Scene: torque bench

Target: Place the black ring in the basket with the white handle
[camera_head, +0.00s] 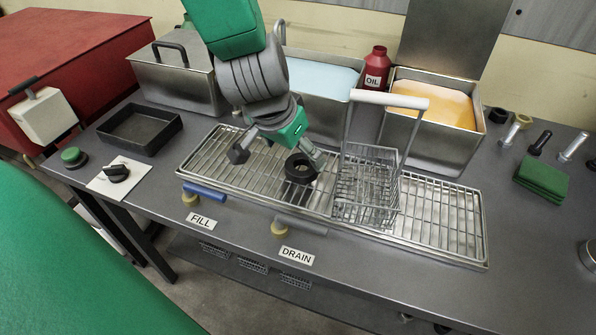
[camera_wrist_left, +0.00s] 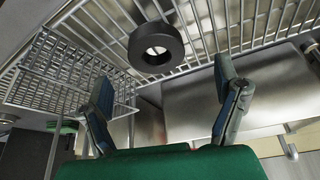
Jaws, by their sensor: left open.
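The black ring (camera_head: 290,170) lies on the wire rack of the drain tray, left of the basket. In the left wrist view the black ring (camera_wrist_left: 172,40) shows beyond the fingertips, roughly between their lines. My left gripper (camera_head: 278,157) is open and empty above the rack; its right fingertip appears close to the ring in the head view. In the left wrist view the gripper (camera_wrist_left: 165,76) has its fingers wide apart. The wire basket (camera_head: 366,190) with the raised white handle (camera_head: 390,99) stands on the rack; its mesh (camera_wrist_left: 65,75) also shows in the wrist view. My right gripper is not in view.
Behind the rack stand a vat of blue liquid (camera_head: 325,78), a red oil bottle (camera_head: 376,70) and a vat of orange liquid (camera_head: 440,100). A black tray (camera_head: 140,129) is at left. Bolts and green pads (camera_head: 541,177) lie at right. The right rack end (camera_head: 445,215) is clear.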

